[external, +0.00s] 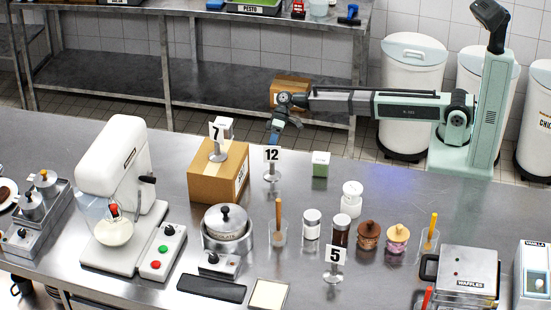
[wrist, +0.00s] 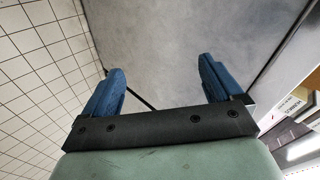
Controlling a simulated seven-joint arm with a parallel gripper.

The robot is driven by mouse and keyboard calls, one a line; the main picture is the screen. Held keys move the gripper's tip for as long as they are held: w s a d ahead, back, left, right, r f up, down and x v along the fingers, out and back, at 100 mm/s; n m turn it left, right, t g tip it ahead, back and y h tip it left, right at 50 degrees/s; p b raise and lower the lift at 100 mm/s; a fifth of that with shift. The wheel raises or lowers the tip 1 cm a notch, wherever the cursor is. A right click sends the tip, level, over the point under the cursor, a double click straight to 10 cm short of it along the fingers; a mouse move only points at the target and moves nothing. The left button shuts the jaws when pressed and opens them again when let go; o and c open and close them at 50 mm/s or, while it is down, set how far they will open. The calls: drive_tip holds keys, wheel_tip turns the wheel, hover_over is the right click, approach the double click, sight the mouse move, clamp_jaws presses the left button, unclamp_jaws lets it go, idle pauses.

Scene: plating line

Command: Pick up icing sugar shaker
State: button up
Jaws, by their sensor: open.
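Two white containers could be the icing sugar shaker, and I cannot read a label on either. One is a white-filled jar with a pale lid (external: 312,224), standing upright beside a dark brown jar (external: 341,232). The other is a rounded white container (external: 352,200) just behind them. My gripper (external: 274,138) is above the far side of the steel counter, left of and well behind both. In the wrist view its blue fingers (wrist: 160,78) are apart with nothing between them. No shaker shows in the wrist view.
A number 12 stand (external: 272,165) and a cardboard box (external: 218,175) stand near my gripper. A green-and-white box (external: 321,164) is to its right.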

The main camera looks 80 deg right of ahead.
drive_tip(key=w+a+r+n+t+y, duration=0.1)
drive_tip(key=w+r, duration=0.3)
drive_tip(key=r, duration=0.5)
drive_tip(key=w+a+r+n+y, duration=0.1)
drive_tip(key=w+r, duration=0.3)
drive_tip(key=r, duration=0.5)
wheel_tip(320, 180, up, 14)
drive_tip(key=f+n+g+h, duration=0.1)
drive_tip(key=n+g+h, duration=0.2)
drive_tip(key=n+h, duration=0.85)
hover_over(314, 216)
drive_tip(key=shift+w+a+r+n, duration=0.1)
drive_tip(key=shift+r+n, duration=0.15)
drive_tip(key=shift+n, duration=0.1)
drive_tip(key=shift+f, duration=0.25)
wheel_tip(314, 216, down, 8)
drive_tip(key=shift+r, duration=0.1)
drive_tip(key=shift+w+d+f, duration=0.1)
drive_tip(key=shift+d+f, duration=0.1)
drive_tip(key=shift+f, duration=1.2)
drive_tip(key=shift+w+d+f, duration=0.1)
drive_tip(key=shift+d+f, duration=0.1)
drive_tip(key=shift+f, duration=1.15)
